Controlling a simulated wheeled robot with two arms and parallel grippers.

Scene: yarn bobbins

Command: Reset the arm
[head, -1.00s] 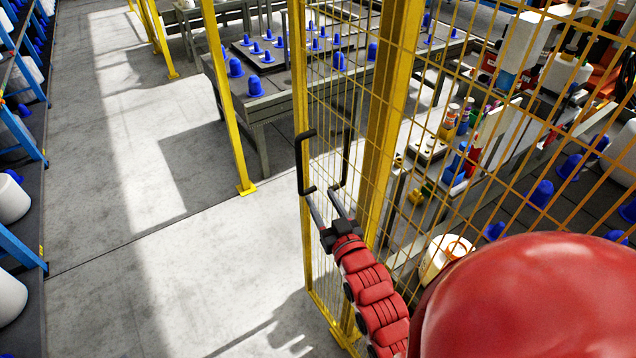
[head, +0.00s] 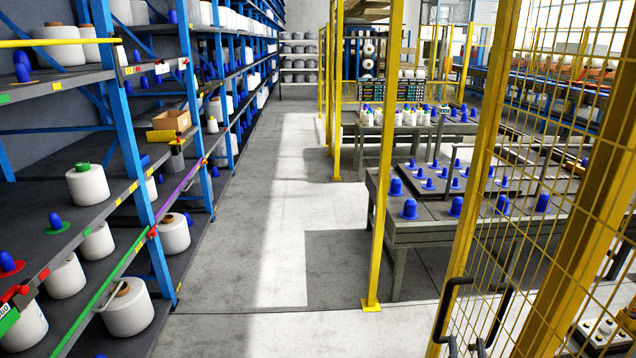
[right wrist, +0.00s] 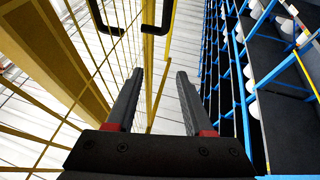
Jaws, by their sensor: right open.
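My right gripper (head: 468,347) just shows at the bottom edge of the head view, below the black handles (head: 453,312) of the yellow mesh gate (head: 530,180). In the right wrist view, my right gripper (right wrist: 158,88) has its two dark fingers spread, with nothing between them. Black handle parts (right wrist: 150,28) show beyond the fingertips at the top of that view. The fingers look apart from the handle. Most of the right arm is out of the head view. My left gripper is in neither view.
Blue shelves (head: 130,150) with white yarn bobbins (head: 87,185) line the left. A grey table (head: 430,232) with blue cones stands behind a yellow post (head: 378,200). The floor aisle (head: 270,220) between is clear. Yellow mesh (right wrist: 60,60) is close left of the gripper in the wrist view.

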